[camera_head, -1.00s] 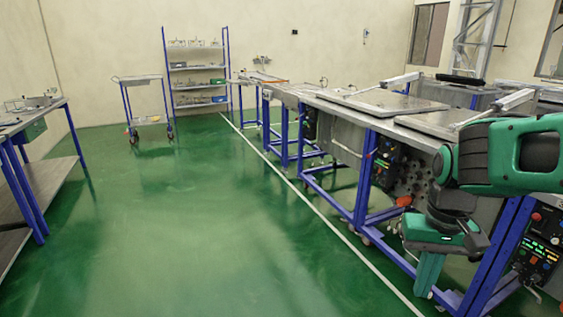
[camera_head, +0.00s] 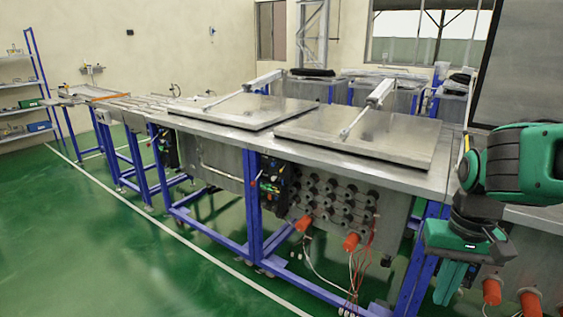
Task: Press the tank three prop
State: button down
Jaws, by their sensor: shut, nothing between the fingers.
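Two tanks with flat metal lids stand in a row on a blue-legged bench. The nearer lid (camera_head: 365,142) and the farther lid (camera_head: 240,113) both lie down flat. A pale cylinder with a thin rod, the nearer prop (camera_head: 382,91), slants over the nearer lid; a similar farther prop (camera_head: 264,79) slants over the other lid. I cannot read any tank number, so which one is tank three I cannot tell. My gripper (camera_head: 450,292) hangs at the lower right, fingers down, shut and empty, in front of the bench and apart from the lids.
A small control panel (camera_head: 271,188) with buttons sits under the bench between the tanks. Orange-capped fittings (camera_head: 350,242) and loose cables hang below the nearer tank. The green floor (camera_head: 110,255) at the left is clear. Shelving (camera_head: 20,110) stands at the far left.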

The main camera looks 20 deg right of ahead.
aim_at(464, 133)
jog(key=z, duration=0.55)
jog(key=i, duration=0.95)
jog(key=z, duration=0.55)
